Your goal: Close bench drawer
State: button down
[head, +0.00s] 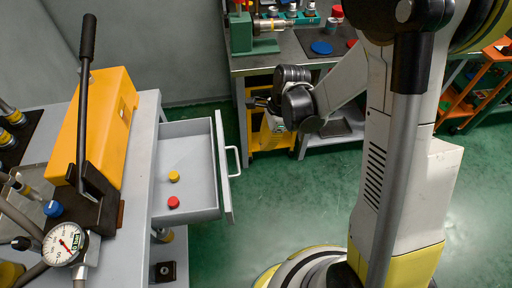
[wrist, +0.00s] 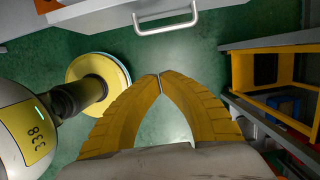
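The grey bench drawer (head: 188,145) is pulled open to the right from the grey bench (head: 145,150). A yellow cap (head: 174,176) and a red cap (head: 173,202) lie inside it. Its pale handle (head: 234,161) is on the drawer front (head: 222,165), and shows at the top of the wrist view (wrist: 167,30). My gripper (head: 253,102) is up and right of the drawer in the head view, apart from the handle. In the wrist view its yellow fingertips (wrist: 160,76) meet with nothing visible between them, below the handle in the picture.
A yellow hand pump (head: 100,115) with a black lever and a pressure gauge (head: 65,243) stand on the bench. A second bench (head: 290,55) with a yellow crate (head: 268,135) underneath is behind my gripper. Green floor (head: 270,195) is clear right of the drawer.

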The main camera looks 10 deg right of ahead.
jog(key=a+f+b, duration=0.5)
jog(key=a+f, duration=0.1)
jog(key=f, duration=0.4)
jog(key=shift+w, duration=0.1)
